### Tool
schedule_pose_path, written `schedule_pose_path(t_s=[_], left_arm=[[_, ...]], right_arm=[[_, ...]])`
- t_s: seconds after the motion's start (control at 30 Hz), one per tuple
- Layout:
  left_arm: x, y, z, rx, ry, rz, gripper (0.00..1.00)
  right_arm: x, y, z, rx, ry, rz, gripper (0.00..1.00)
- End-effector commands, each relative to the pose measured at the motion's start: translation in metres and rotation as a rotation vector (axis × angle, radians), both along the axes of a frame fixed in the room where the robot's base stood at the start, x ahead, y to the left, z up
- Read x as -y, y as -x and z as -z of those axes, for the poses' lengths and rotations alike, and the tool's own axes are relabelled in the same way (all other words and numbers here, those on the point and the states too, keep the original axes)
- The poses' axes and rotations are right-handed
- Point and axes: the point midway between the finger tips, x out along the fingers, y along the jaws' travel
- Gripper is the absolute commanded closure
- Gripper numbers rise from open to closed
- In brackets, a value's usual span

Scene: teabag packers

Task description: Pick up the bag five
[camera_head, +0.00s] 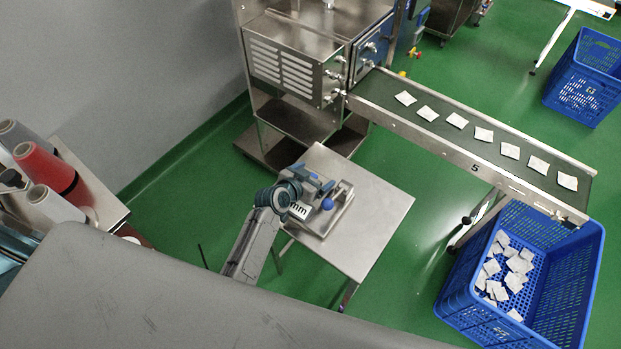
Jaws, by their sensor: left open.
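Several small white teabags lie flat and spaced in a row along the dark conveyor belt (375,91). Among them are one near the machine (405,98), one in the middle (484,134) and one at the far right end (568,181). No bag carries a readable label, so I cannot tell which is bag five. My left gripper (320,186) is open over the small steel table, beside or in front of a metal device with a blue knob. It is well to the left of the belt and touches no bag. My right gripper is out of view.
The steel table (378,222) stands left of the conveyor. A blue crate (567,285) with several loose bags stands below the belt's end. Another blue crate (588,75) is at the upper right. A steel machine (295,65) adjoins the belt. The conveyor side bears a "5".

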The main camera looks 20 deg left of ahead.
Motion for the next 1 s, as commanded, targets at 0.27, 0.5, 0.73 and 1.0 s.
schedule_pose_path(t_s=[0.27, 0.5, 0.73, 1.0], left_arm=[[0.0003, -0.0004, 0.0006, 0.0, 0.001, 0.0, 0.2], [0.0003, -0.0002, 0.0006, 0.0, 0.001, 0.0, 0.59], [0.0003, -0.0001, 0.0007, 0.0, 0.001, 0.0, 0.63], [0.0005, -0.0006, -0.0093, 0.002, 0.002, 0.0, 0.63]], right_arm=[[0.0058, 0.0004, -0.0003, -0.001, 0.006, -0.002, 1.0], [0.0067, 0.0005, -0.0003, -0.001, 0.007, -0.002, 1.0], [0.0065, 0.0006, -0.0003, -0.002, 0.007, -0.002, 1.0], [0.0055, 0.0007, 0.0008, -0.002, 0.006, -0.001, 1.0]])
